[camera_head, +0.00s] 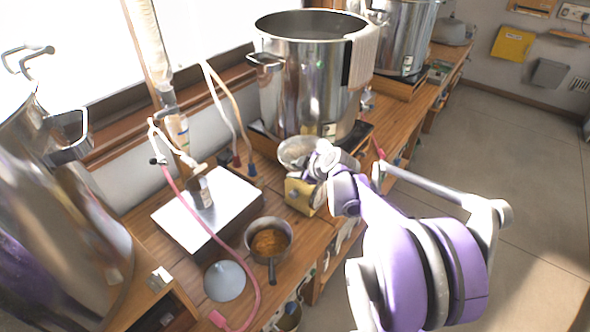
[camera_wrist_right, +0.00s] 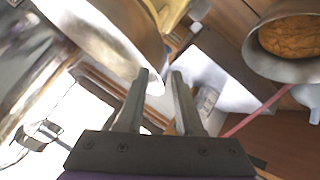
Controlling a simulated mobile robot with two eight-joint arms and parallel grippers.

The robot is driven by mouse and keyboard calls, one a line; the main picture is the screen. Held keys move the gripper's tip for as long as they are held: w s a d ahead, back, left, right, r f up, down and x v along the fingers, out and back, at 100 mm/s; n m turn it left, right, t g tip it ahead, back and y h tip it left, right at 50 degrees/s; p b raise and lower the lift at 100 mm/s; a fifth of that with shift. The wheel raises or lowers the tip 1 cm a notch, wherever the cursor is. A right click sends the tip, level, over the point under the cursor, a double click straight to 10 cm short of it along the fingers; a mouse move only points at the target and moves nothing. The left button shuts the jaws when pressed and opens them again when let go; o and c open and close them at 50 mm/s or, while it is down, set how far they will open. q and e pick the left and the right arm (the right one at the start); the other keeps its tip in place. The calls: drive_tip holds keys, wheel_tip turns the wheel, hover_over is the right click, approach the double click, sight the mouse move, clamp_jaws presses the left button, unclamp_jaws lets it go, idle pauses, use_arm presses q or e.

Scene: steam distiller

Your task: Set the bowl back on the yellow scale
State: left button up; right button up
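The yellow scale (camera_head: 298,196) stands on the wooden counter in front of the big steel pot. The small metal bowl (camera_head: 293,152) shows just above the scale, partly hidden by my right gripper (camera_head: 322,165). I cannot tell whether the bowl rests on the scale. In the right wrist view the bowl (camera_wrist_right: 110,32) fills the upper left, with a bit of yellow scale (camera_wrist_right: 174,12) beside it. My right gripper's fingers (camera_wrist_right: 161,73) are apart, with the bowl's rim edge at or just beyond the gap between them. My left gripper is not in view.
A saucepan of orange-brown contents (camera_head: 270,243) and a grey cone-shaped piece (camera_head: 225,281) stand in front. A white-topped plate (camera_head: 208,205) with a tubed column is to the left. The large steel pot (camera_head: 310,80) stands close behind the scale.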

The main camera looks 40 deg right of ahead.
drive_tip(key=v, duration=1.2)
drive_tip(key=s+a+f+m+g+y, duration=0.1)
drive_tip(key=s+a+f+m+g, duration=0.15)
drive_tip(key=a, duration=0.55)
drive_tip(key=s+a+f+m+g, duration=0.15)
drive_tip(key=s+a, duration=0.25)
drive_tip(key=a, duration=0.4)
drive_tip(key=s+a+f+m+h, duration=0.1)
drive_tip(key=s+a+f+m, duration=0.3)
drive_tip(key=s+a+f, duration=0.3)
drive_tip(key=shift+s+a+g+p, duration=0.35)
drive_tip(key=shift+s+a, duration=0.3)
drive_tip(key=shift+s, duration=0.95)
